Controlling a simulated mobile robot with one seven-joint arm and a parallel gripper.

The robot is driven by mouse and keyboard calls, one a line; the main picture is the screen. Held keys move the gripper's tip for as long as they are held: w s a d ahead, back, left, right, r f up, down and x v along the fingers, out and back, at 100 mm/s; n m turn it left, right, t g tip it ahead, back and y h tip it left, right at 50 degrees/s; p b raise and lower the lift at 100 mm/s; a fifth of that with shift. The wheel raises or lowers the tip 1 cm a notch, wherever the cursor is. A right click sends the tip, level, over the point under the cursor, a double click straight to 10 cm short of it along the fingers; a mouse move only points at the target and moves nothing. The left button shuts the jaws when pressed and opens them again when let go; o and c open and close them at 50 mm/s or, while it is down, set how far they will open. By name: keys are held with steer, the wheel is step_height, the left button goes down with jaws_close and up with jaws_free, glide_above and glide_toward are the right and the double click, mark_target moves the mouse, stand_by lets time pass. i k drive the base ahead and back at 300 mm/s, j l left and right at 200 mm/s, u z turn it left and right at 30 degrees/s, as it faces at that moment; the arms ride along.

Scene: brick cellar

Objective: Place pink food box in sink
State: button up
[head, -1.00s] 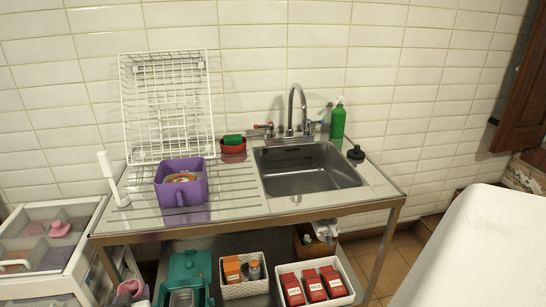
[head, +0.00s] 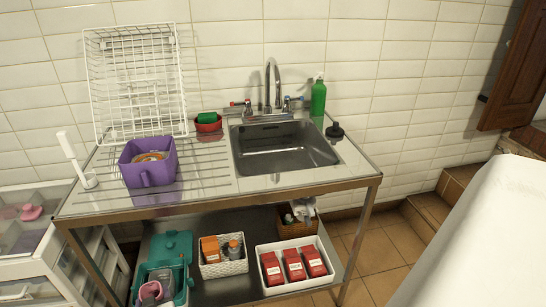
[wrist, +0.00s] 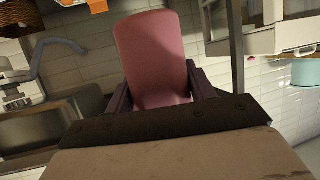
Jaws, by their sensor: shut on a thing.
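The pink food box (wrist: 155,50) shows in the wrist view as a rounded, dull pink block. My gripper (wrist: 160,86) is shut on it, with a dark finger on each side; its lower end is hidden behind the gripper. Neither the box nor my gripper shows in the head view. The sink (head: 285,155) is an empty steel basin set in the right half of a metal counter (head: 270,187). A curved tap (head: 268,85) stands behind it.
A purple tub (head: 148,162) and a white wire rack (head: 135,85) stand left of the sink. A green bottle (head: 318,97) and a black stopper (head: 334,131) are at its right. Bins fill the lower shelf. A white-topped surface (head: 480,240) is at the right.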

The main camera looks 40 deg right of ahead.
mark_target(275, 166)
steer(key=k+l+z, duration=0.15)
steer(key=l, duration=0.3)
steer(key=l+z, duration=0.15)
steer(key=l, duration=0.3)
steer(key=k+l+z, duration=0.15)
steer(key=l, duration=0.3)
